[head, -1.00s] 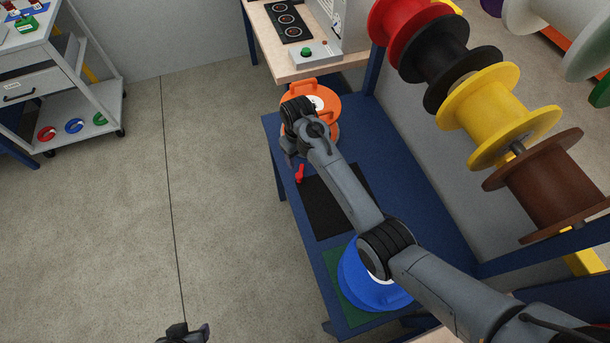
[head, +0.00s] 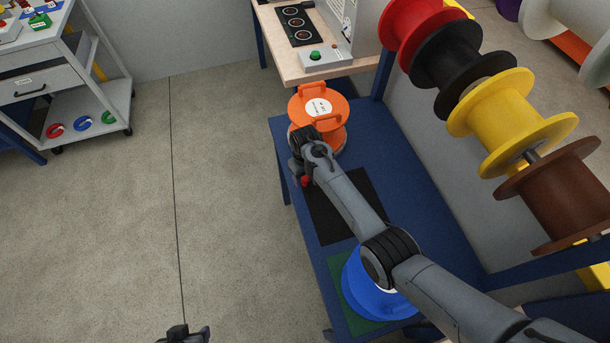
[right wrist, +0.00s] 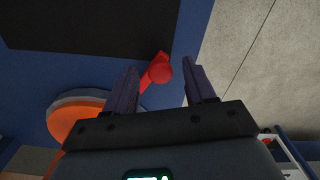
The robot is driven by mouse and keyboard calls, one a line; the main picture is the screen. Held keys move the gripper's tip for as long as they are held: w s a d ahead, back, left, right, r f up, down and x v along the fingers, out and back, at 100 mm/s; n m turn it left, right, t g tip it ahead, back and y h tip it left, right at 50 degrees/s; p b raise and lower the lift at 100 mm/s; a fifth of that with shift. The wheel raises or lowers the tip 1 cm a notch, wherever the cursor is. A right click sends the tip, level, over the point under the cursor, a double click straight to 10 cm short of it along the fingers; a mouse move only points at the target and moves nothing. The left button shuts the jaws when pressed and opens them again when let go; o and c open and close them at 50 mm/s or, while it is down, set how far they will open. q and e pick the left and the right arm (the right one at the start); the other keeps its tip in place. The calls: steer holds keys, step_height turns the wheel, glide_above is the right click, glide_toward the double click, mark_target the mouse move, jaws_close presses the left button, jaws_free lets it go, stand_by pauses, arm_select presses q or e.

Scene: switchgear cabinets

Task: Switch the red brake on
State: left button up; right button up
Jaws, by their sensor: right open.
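The red brake (head: 305,182) is a small red lever at the left edge of the blue bench, beside the black mat. In the head view my right gripper (head: 298,172) is just above it and partly hides it. In the right wrist view the red brake (right wrist: 158,70) shows between and just beyond the two fingertips of my right gripper (right wrist: 163,82), which are spread apart. I cannot tell whether a finger touches it. My left gripper (head: 186,334) shows only in part at the bottom edge, and its jaws cannot be made out.
An orange drum (head: 328,105) stands on the blue bench (head: 415,190) behind my right gripper. A black mat (head: 335,225) and a blue drum (head: 365,285) are nearer. Coloured spools (head: 510,115) hang at the right.

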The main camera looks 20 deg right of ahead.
jaws_close()
steer(key=shift+s+d+r+n+p, duration=0.15)
steer(key=shift+d+r+n+p, duration=0.25)
steer(key=shift+p, duration=0.8)
steer(key=shift+f+n, duration=0.15)
steer(key=shift+n, duration=0.15)
steer(key=shift+f, duration=0.15)
jaws_free()
